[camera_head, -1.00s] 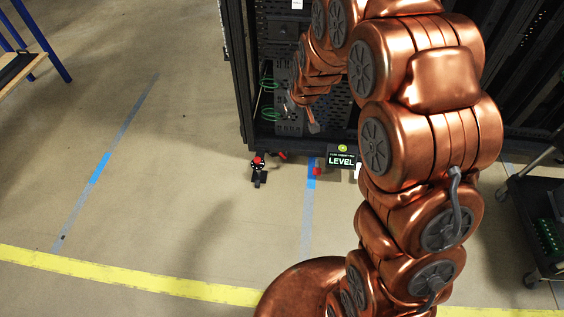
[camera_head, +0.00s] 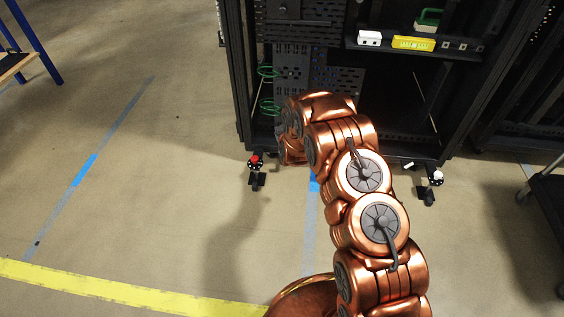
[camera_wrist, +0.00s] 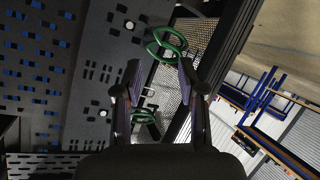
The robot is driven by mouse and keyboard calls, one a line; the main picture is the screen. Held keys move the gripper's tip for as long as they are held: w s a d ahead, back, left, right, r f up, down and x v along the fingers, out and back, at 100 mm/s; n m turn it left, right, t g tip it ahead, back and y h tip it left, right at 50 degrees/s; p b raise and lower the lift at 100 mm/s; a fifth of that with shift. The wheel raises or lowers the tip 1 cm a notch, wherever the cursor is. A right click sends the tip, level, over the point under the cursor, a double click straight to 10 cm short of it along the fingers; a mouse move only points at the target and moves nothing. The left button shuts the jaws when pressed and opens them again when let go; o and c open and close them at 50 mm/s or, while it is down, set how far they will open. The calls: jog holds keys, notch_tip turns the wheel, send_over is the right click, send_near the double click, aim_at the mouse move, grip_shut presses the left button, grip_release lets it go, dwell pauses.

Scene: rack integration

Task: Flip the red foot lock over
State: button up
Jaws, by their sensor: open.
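The red foot lock (camera_head: 256,160) sits on a black caster foot at the front left corner of the black rack, close to the floor. It is small in the head view and its exact tilt is hard to tell. It does not show in the wrist view. My gripper (camera_wrist: 159,72) is open and empty in the wrist view, its two fingers apart in front of the rack's perforated panel and a green cable loop. In the head view my arm's far end is just right of the red foot lock, and the gripper itself is hidden there.
The black rack (camera_head: 243,95) stands behind the arm, with green cables (camera_head: 267,106) inside its left side. A white-topped foot (camera_head: 437,178) is at its right corner. The floor left of the rack is open, with a yellow line (camera_head: 130,290). A dark cart (camera_head: 547,205) stands far right.

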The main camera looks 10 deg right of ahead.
notch_tip(320, 180, down, 21)
jog(key=s+n+t+b, duration=0.1)
jog(key=s+t+b, duration=0.3)
jog(key=b, duration=0.6)
jog(key=shift+t, duration=0.3)
jog(key=shift+w+d+b, duration=0.15)
jog(key=shift+w+b, duration=0.65)
jog(key=shift+w, duration=1.55)
jog(key=shift+w+d+b, duration=0.15)
jog(key=shift+w+b, duration=0.6)
jog(key=shift+w, duration=1.55)
grip_shut()
